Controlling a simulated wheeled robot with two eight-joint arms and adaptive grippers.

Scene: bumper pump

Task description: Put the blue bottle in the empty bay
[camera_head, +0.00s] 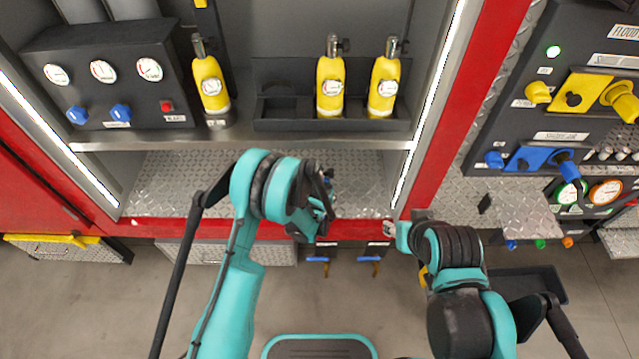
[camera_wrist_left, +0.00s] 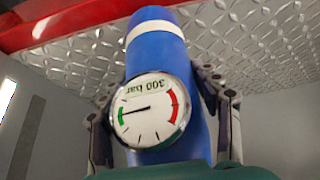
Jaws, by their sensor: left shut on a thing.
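The blue bottle (camera_wrist_left: 156,50) fills the middle of the left wrist view, with a pale band and a round "300 bar" gauge (camera_wrist_left: 151,111). My left gripper (camera_wrist_left: 163,118) is shut on it, with dark fingers on both sides. In the head view my left gripper (camera_head: 318,200) is in front of the lower tread-plate shelf, and its wrist hides most of the bottle. The empty bay (camera_head: 283,106) is the left slot of the black rack, left of two yellow bottles. My right gripper (camera_head: 402,234) is only partly visible by the red sill, its jaws unclear.
Yellow bottles (camera_head: 330,80) (camera_head: 384,80) stand in the rack (camera_head: 320,126); another (camera_head: 210,85) stands left of it beside the gauge box (camera_head: 105,75). The upper shelf's edge (camera_head: 240,144) lies above the tread-plate shelf (camera_head: 180,185). A valve panel (camera_head: 550,100) is at right.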

